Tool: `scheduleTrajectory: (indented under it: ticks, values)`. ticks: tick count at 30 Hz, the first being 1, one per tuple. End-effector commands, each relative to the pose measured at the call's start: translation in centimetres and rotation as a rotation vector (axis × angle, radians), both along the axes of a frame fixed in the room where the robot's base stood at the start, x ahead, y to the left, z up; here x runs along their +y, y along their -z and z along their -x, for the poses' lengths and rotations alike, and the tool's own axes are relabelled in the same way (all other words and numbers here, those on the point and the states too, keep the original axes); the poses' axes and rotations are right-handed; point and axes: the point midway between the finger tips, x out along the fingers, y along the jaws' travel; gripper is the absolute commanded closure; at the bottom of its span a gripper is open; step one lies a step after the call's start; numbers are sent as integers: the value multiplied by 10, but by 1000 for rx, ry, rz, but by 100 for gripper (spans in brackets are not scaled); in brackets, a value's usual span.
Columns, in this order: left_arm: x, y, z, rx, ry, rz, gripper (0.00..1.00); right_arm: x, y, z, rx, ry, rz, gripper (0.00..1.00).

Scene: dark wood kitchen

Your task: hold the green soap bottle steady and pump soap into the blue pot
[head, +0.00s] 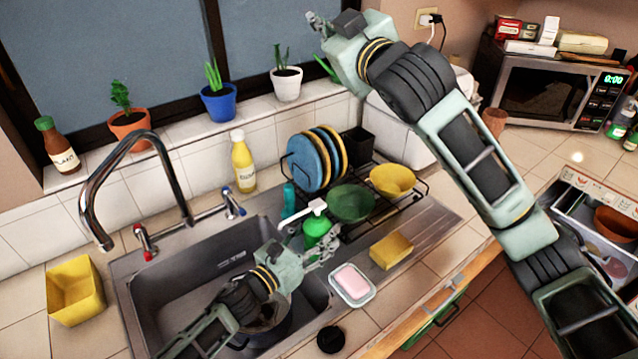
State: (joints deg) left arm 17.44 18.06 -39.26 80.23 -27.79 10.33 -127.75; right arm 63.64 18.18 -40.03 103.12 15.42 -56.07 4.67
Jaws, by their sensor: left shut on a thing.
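The green soap bottle (317,228) stands upright by the sink's back right corner, with a white pump head on top. My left gripper (328,248) is shut on its lower part, which the fingers partly hide. A blue pot (219,105) with a green plant stands on the window sill. A dark blue cooking pot (272,332) sits in the sink, largely hidden by my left arm. My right gripper (318,24) is raised high in front of the window, away from the bottle; whether its fingers are open is too small to tell.
A dish rack (388,212) with plates and bowls stands close behind the bottle. A yellow sponge (391,250) and pink soap in a dish (352,284) lie to its right. The faucet (135,140) arches over the sink's left. A yellow bottle (243,167) stands behind.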

Motion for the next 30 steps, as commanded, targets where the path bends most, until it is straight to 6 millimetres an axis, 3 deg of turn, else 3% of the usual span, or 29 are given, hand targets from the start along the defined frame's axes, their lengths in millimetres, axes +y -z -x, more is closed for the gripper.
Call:
scheduleTrajectory:
  ticks: [6, 13, 19, 30]
  values:
    - [0, 1, 0, 1, -1, -2, 95, -10, 87, 42, 455, 3, -96, 100]
    - [0, 1, 0, 1, -1, -2, 95, -20, 148, 101, 796, 5, -90, 100]
    - [0, 1, 0, 1, -1, -2, 96, -27, 168, 127, 915, 9, -67, 100]
    - [0, 1, 0, 1, -1, -2, 96, -27, 170, 129, 926, 10, -63, 100]
